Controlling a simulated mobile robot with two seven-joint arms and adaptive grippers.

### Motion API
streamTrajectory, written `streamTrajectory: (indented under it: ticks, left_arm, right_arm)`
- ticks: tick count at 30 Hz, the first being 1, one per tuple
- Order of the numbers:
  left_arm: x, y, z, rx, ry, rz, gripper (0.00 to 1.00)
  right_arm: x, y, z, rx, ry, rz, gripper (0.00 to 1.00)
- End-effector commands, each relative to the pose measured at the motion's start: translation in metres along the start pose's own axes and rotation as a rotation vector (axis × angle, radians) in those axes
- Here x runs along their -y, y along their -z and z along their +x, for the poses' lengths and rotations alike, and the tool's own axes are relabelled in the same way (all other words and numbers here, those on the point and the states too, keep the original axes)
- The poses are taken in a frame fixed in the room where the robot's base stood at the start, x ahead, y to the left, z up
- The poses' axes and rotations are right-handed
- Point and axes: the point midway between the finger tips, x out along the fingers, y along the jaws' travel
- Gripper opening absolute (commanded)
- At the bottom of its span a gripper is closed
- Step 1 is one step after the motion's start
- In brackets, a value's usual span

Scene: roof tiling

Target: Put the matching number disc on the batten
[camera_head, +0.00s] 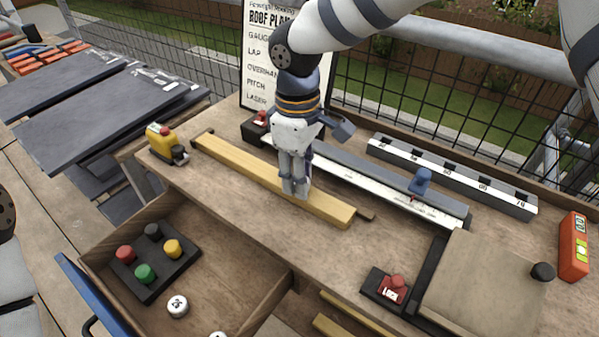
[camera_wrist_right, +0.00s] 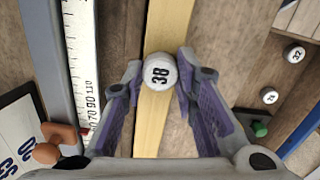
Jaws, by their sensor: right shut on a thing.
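The batten (camera_head: 235,164), a pale yellow strip of wood, lies across the bench. It also runs down the middle of the right wrist view (camera_wrist_right: 168,28). My right gripper (camera_head: 295,192) points down over the batten. Its fingers are closed on a white disc (camera_wrist_right: 160,72) marked 38, which appears over the batten. I cannot tell whether the disc touches the wood. In the head view the fingers hide the disc. Other white number discs lie in the open drawer, one (camera_head: 177,306) clearly visible and one cut off at the bottom edge. My left gripper is not in view.
The drawer (camera_head: 225,235) holds a black tray with red, green, yellow and dark knobs. A yellow tool (camera_head: 165,143) stands left of the batten. A ruler rail (camera_head: 375,187) and a numbered rail (camera_head: 450,172) lie behind it. A red-levered block (camera_head: 390,288) sits front right.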

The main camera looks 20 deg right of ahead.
Motion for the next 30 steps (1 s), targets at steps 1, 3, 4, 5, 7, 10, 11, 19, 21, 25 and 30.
streamTrajectory:
  ticks: [1,3,4,5,7,10,11,19,21,25,30]
  left_arm:
    - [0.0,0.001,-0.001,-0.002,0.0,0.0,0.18]
    - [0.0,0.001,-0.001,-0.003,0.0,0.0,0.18]
    - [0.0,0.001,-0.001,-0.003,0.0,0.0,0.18]
    - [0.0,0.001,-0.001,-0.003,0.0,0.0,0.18]
    - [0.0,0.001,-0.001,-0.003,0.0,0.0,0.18]
    - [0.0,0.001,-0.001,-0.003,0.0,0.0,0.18]
    - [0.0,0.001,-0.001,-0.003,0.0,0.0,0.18]
    - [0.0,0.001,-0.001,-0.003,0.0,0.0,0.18]
    - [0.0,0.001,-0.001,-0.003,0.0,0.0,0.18]
    - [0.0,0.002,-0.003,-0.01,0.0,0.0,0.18]
    - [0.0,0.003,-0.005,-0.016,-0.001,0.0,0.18]
  right_arm:
    - [0.0,0.0,-0.002,-0.003,-0.003,0.0,0.12]
    - [0.0,0.0,-0.003,-0.003,-0.003,0.0,0.12]
    - [0.0,0.0,-0.002,-0.003,-0.003,0.0,0.12]
    - [0.0,0.0,-0.002,-0.002,-0.003,0.0,0.12]
    - [0.0,0.0,0.001,-0.001,-0.003,0.0,0.12]
    - [0.0,0.001,0.001,-0.002,-0.003,0.0,0.42]
    - [0.0,0.0,0.001,-0.002,-0.002,0.0,0.47]
    - [0.0,0.001,0.001,-0.002,-0.002,0.0,0.47]
    - [0.0,0.001,-0.005,-0.005,-0.003,0.001,0.47]
    - [-0.001,0.001,-0.035,-0.009,-0.008,0.003,0.47]
    - [-0.001,0.001,-0.082,-0.007,-0.006,0.002,0.47]
